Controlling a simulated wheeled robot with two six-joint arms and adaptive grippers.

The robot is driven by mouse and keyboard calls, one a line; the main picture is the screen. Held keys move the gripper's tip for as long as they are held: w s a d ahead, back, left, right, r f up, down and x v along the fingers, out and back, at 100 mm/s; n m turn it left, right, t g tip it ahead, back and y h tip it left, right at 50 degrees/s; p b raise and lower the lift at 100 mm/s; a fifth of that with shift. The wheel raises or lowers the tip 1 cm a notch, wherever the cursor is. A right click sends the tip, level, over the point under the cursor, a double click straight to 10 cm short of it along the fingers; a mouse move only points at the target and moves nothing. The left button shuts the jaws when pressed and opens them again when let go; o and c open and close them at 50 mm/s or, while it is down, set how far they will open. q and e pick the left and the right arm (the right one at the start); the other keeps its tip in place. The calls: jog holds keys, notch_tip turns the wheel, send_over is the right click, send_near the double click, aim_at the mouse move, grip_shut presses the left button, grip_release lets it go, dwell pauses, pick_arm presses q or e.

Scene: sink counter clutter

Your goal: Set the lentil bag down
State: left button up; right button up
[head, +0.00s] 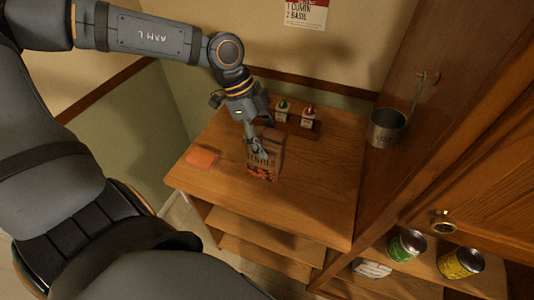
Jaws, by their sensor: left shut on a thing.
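The lentil bag (264,171) is a small brown bag with a red picture low on its front. It is upright over the middle of the wooden counter top (317,190). My left gripper (258,152) comes down from above and is shut on the upper part of the bag. The fingers cover part of its printed label. The bottom of the bag is at or very near the wood; I cannot tell whether it touches. My right gripper is not in view.
Two small bottles, one green-topped (283,105) and one red-topped (308,116), stand in a rack behind the bag. A flat orange thing (203,158) lies to the left. A metal cup (387,128) hangs at right. Cans (407,245) stand lower right. The counter's right front is clear.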

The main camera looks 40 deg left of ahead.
pick_arm(q)
jog(key=shift+w+a+f+p, duration=0.45)
jog(key=shift+w+f+p, duration=0.1)
jog(key=shift+w+f, duration=0.1)
jog(key=w+a+f, duration=0.2)
jog(key=w+f, duration=0.2)
jog(key=f, duration=0.4)
jog(key=shift+p, duration=0.4)
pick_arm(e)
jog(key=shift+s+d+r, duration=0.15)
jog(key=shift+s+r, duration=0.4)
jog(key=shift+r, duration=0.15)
pick_arm(q)
jog(key=shift+s, duration=0.15)
jog(key=o, duration=1.4)
jog(key=shift+o, duration=1.2)
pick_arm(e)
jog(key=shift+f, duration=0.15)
